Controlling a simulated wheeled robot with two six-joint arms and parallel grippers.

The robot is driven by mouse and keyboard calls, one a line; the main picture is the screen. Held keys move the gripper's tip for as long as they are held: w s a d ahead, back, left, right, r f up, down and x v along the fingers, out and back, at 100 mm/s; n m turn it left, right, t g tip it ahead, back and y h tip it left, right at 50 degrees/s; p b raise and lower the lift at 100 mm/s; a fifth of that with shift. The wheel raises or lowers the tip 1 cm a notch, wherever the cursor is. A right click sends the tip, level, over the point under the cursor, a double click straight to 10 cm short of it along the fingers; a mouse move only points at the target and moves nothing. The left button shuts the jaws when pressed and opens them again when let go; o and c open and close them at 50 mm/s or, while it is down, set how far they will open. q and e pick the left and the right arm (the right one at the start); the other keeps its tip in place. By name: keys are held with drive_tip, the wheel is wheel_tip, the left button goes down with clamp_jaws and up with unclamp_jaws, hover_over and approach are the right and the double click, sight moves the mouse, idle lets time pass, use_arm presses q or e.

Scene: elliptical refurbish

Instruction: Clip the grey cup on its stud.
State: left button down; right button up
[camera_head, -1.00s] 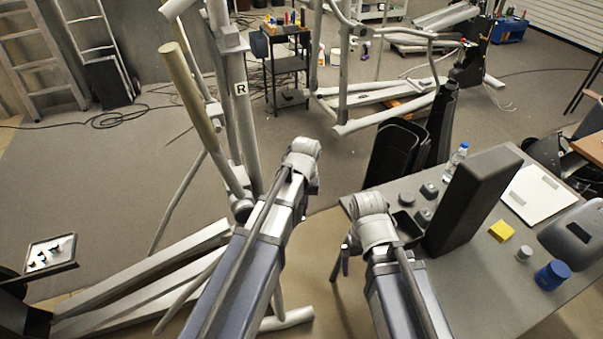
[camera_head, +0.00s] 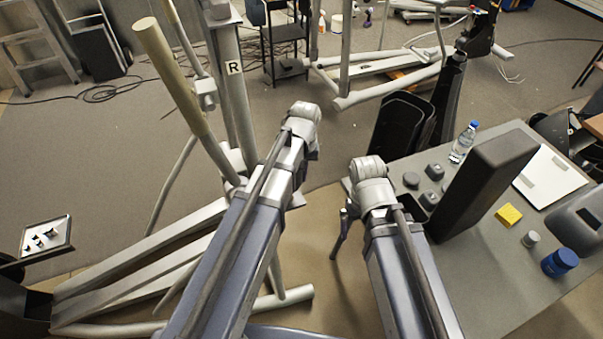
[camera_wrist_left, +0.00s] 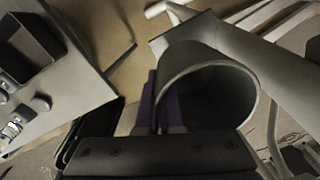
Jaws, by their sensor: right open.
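The grey cup (camera_wrist_left: 235,62) is large in the left wrist view, its open mouth facing the camera and its inside dark. My left gripper (camera_wrist_left: 161,98) has its two purple-grey fingers on either side of the cup's left wall and is shut on it. In the head view the left gripper and the cup are hidden behind my left arm. My right gripper (camera_head: 344,224) is open and empty, hanging beside the table's left edge. The elliptical machine (camera_head: 232,110) stands at the left, with an R label on its upright. I cannot make out the stud.
A small tray (camera_head: 46,238) is at the far left. Another machine (camera_head: 380,75) stands behind.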

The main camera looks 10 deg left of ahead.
use_arm(q)
drive_tip(key=shift+f+b, duration=1.7)
drive_tip(key=shift+f, duration=0.2)
drive_tip(key=shift+s+f+b, duration=0.1)
drive_tip(key=shift+f+b, duration=1.1)
idle(1.1)
drive_tip(key=c, duration=1)
unclamp_jaws()
drive_tip(key=shift+r, duration=0.15)
drive_tip(key=r+p, duration=0.3)
drive_tip(key=p, duration=0.1)
drive_tip(key=r+p, duration=0.3)
drive_tip(key=r, duration=0.1)
drive_tip(key=shift+d+r+p, duration=0.2)
drive_tip(key=shift+r+p, duration=0.05)
drive_tip(key=shift+p, duration=0.15)
